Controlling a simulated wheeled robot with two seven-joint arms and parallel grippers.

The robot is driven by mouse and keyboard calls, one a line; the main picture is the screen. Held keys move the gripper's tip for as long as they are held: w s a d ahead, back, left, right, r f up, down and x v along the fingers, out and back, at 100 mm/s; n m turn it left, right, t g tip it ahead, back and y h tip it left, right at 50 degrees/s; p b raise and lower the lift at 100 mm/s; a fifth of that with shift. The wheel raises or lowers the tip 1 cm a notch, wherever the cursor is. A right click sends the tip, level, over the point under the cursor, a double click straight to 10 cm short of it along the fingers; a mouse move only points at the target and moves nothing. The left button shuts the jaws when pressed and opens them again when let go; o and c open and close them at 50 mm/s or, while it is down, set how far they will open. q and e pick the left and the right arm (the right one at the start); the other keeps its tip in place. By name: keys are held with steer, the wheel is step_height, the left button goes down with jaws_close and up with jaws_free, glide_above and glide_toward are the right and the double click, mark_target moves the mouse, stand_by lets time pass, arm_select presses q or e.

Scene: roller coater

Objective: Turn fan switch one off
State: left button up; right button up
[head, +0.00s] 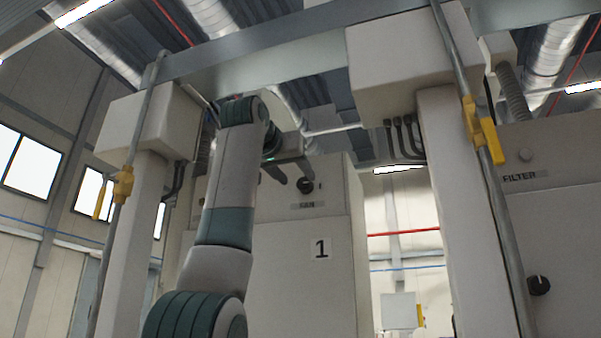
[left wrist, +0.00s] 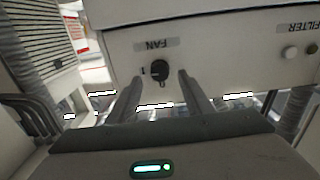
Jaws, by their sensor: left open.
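The black fan knob (head: 305,186) is on the upper front of the cabinet marked 1 (head: 270,265), above a FAN label. In the left wrist view the knob (left wrist: 159,70) shows upside down, with a small 1 mark beside it and another mark at its edge. Its pointer direction is too small to tell surely. My left gripper (head: 297,179) is open and empty in front of the panel. In the left wrist view my fingers (left wrist: 161,77) stand on either side of the knob, apart from it. My right gripper is not in view.
A FILTER panel (head: 550,225) with a black knob (head: 539,285) stands at the right. Pale posts with pipes and yellow valve handles (head: 123,184) flank the cabinet. An overhead beam (head: 270,50) crosses above. An open gap lies right of the cabinet.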

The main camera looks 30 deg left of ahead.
mark_target(303, 183)
arm_select(q)
steer(key=shift+p+x, duration=0.85)
steer(key=shift+x, duration=1.2)
steer(key=c, duration=1.1)
